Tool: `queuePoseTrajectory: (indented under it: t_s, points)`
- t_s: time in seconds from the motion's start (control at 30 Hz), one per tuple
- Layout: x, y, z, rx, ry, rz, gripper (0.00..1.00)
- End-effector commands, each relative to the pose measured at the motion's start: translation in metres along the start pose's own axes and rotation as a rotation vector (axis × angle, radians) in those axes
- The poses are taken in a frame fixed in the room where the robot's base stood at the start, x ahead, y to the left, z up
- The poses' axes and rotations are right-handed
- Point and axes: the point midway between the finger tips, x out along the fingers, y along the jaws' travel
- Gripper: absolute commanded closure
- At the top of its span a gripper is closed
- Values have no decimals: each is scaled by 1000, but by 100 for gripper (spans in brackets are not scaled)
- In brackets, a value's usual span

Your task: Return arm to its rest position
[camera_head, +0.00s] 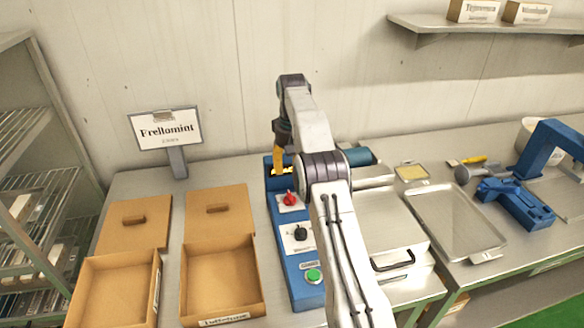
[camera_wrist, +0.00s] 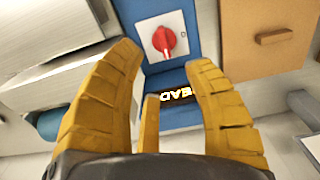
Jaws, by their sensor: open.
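My arm reaches up and forward over the blue control panel (camera_head: 293,262). My gripper (camera_head: 278,170) has yellow fingers and points down at the panel's far end. In the wrist view my gripper (camera_wrist: 165,75) is open, with nothing between its fingers. A red knob (camera_wrist: 164,41) on a white plate lies just beyond the fingertips. A lit display (camera_wrist: 178,96) shows between the fingers, partly covered. In the head view the red knob (camera_head: 290,198), a black knob (camera_head: 300,233) and a green button (camera_head: 313,276) line the panel.
Left of the panel are two open cardboard boxes (camera_head: 183,296) and their lids (camera_head: 219,212). A "Frellomint" sign (camera_head: 166,130) stands behind. Right are a steel lidded unit (camera_head: 397,240), a metal tray (camera_head: 458,222) and a blue machine (camera_head: 515,203). A wall shelf (camera_head: 480,24) hangs upper right.

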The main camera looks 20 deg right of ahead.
Motion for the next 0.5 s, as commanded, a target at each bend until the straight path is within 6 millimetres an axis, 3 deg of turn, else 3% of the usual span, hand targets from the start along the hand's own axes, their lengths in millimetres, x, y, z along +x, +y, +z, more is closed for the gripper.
queuePoseTrajectory:
  t_s: [0.37, 0.5]
  points:
    - [-1, 0, 0, 0, 2, 0, 54]
    - [-11, -3, 2, -5, 12, 0, 54]
